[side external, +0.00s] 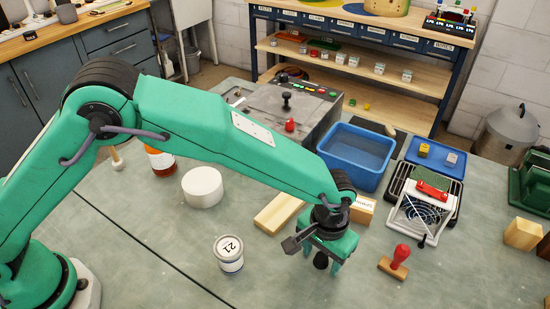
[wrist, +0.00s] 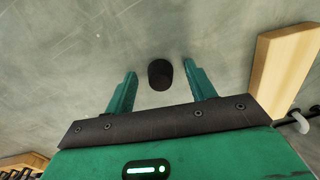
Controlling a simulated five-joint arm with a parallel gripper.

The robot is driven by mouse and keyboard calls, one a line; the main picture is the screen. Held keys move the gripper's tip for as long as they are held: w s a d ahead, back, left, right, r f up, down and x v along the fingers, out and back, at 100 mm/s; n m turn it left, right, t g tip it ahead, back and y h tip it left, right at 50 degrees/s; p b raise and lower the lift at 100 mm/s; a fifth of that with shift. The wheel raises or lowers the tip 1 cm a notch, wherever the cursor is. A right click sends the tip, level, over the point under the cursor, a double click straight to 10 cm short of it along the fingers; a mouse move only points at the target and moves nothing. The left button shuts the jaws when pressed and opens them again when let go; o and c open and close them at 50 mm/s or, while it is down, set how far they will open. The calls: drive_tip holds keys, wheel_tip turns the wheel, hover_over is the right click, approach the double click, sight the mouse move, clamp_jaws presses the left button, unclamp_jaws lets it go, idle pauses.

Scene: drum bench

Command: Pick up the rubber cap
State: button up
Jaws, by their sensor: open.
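The rubber cap (wrist: 160,75) is a small black cylinder on the grey-green bench top. In the wrist view it lies between the two teal fingers of my gripper (wrist: 158,82), near their tips, with a gap on both sides. In the side view the cap (side external: 321,261) shows under my gripper (side external: 322,264), between the fingers. My gripper is open, points down and holds nothing. I cannot tell how far the fingertips are above the bench.
A wooden block (side external: 280,212) lies left of my gripper, and a labelled can (side external: 229,255) stands farther left. A red-handled stamp (side external: 395,263) lies to the right. The front bench is clear.

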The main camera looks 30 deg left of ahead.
sight(322, 256)
drive_tip(key=c, duration=1)
drive_tip(key=shift+c, duration=0.2)
drive_tip(key=shift+r, duration=0.1)
drive_tip(key=shift+r, duration=0.35)
wheel_tip(322, 256, up, 3)
drive_tip(key=shift+r, duration=0.1)
drive_tip(key=s+d+r, duration=0.2)
drive_tip(key=s+r, duration=0.5)
drive_tip(key=s, duration=0.4)
drive_tip(key=shift+s+d, duration=0.2)
drive_tip(key=shift+d, duration=0.1)
